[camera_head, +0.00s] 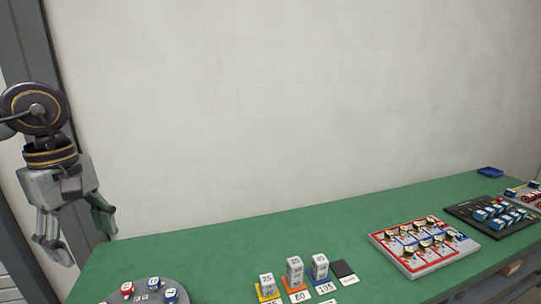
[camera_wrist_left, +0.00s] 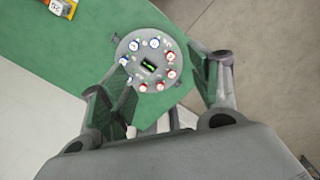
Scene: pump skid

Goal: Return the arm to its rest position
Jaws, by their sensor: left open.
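My left gripper (camera_head: 84,236) hangs at the left of the head view, in front of the wall and beside the table's left end, pointing down. Its fingers are apart and nothing is between them. In the left wrist view the same open gripper (camera_wrist_left: 166,95) shows its two green-padded fingers, with a round grey turntable (camera_wrist_left: 131,47) below and beyond them. My right gripper is in neither view.
The green table (camera_head: 215,238) carries the turntable (camera_head: 185,301) with red and blue pieces, several numbered blocks (camera_head: 295,272), a red-and-white tray (camera_head: 412,269), a black tray (camera_head: 468,212) and a small blue dish (camera_head: 490,171).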

